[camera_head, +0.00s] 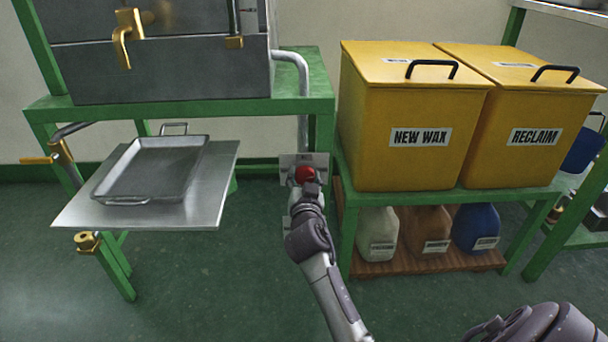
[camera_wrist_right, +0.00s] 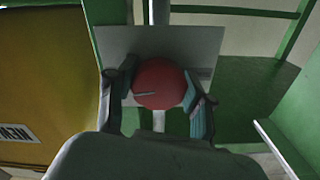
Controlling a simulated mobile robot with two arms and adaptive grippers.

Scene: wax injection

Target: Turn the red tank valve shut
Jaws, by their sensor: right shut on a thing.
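The red tank valve (camera_head: 306,174) is a round red knob in front of a pale plate, low beside the grey tank's pipe. My right gripper (camera_head: 309,182) reaches it from below and hides part of it. In the right wrist view the red knob (camera_wrist_right: 160,84) sits between the two fingers of my right gripper (camera_wrist_right: 161,92), one on each side, and they are closed on it. A short light line shows on the knob's face. My left gripper is in neither view.
The grey tank (camera_head: 170,80) stands on a green frame, with a white pipe (camera_head: 302,90) at its right. A metal tray (camera_head: 155,168) lies on a plate at left. Yellow NEW WAX (camera_head: 415,110) and RECLAIM (camera_head: 535,110) bins stand close on the right, above several jugs.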

